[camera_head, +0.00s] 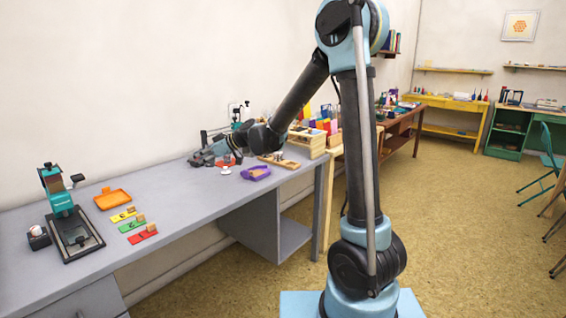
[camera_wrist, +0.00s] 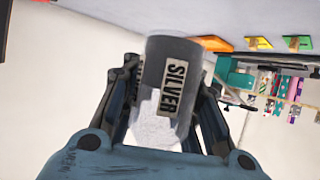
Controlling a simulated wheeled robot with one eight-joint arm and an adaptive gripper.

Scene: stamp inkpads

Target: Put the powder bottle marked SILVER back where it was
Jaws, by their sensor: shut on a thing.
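The powder bottle marked SILVER (camera_wrist: 164,72) is between the fingers of my gripper (camera_wrist: 165,95) in the wrist view. It is a grey cylinder with a pale lower part and a label reading SILVER, which runs sideways in the picture. My gripper is shut on it. In the head view my gripper (camera_head: 216,153) is over the far part of the grey desk (camera_head: 185,188), near the wall. The bottle is too small to make out clearly there. I cannot tell from these views which spot the bottle came from.
A purple tray (camera_head: 256,173), a small white disc (camera_head: 225,171) and a wooden rack (camera_head: 280,161) are near my gripper. A teal press (camera_head: 62,205), an orange tray (camera_head: 112,199) and coloured cards (camera_head: 132,225) stand at the left. The desk's middle is clear.

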